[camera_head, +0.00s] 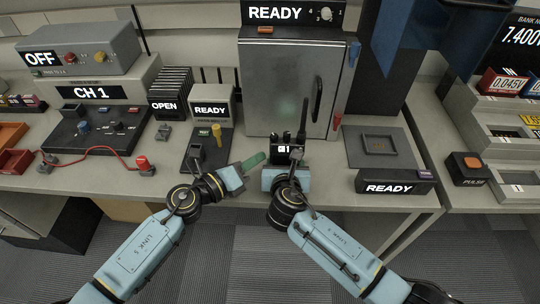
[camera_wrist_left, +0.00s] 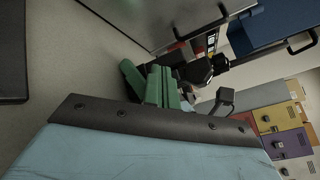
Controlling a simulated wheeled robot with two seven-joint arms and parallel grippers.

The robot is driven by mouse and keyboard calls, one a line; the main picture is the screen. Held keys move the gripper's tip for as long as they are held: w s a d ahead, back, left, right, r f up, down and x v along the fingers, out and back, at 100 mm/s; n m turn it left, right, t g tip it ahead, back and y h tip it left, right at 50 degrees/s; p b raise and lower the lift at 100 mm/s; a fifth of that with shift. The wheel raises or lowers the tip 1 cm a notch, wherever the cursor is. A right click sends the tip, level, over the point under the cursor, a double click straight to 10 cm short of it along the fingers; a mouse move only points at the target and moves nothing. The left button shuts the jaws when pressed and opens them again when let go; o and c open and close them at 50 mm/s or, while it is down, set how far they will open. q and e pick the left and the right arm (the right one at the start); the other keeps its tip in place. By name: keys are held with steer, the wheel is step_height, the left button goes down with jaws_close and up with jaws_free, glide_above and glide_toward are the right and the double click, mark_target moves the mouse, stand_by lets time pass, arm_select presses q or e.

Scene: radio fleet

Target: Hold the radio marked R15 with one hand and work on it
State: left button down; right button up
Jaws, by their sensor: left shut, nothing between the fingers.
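A dark handheld radio (camera_head: 284,150) with a black antenna and knobs on top stands upright in front of the grey cabinet. Its small display lights up white; no R15 mark can be read. My right gripper (camera_head: 286,165) is at the radio's lower part and appears shut on it, its fingers mostly hidden. My left gripper (camera_head: 255,161), with green fingers, is shut and empty just left of the radio, apparently a small gap apart. In the left wrist view, the green fingers (camera_wrist_left: 158,86) are together and point toward the dark radio and its knobs (camera_wrist_left: 198,70).
The grey cabinet (camera_head: 287,85) marked READY stands right behind the radio. A dark pad unit (camera_head: 384,186) marked READY is to the right. A dark stand with a yellow knob (camera_head: 216,130) is left of my left gripper. A red cable (camera_head: 95,150) lies further left.

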arm_select(q)
steer(key=shift+a, duration=0.25)
arm_select(e)
steer(key=shift+r, duration=0.1)
arm_select(q)
steer(key=shift+a, duration=0.1)
steer(key=shift+a, duration=2.4)
arm_select(e)
steer(key=o, duration=1.3)
steer(key=shift+o, duration=0.2)
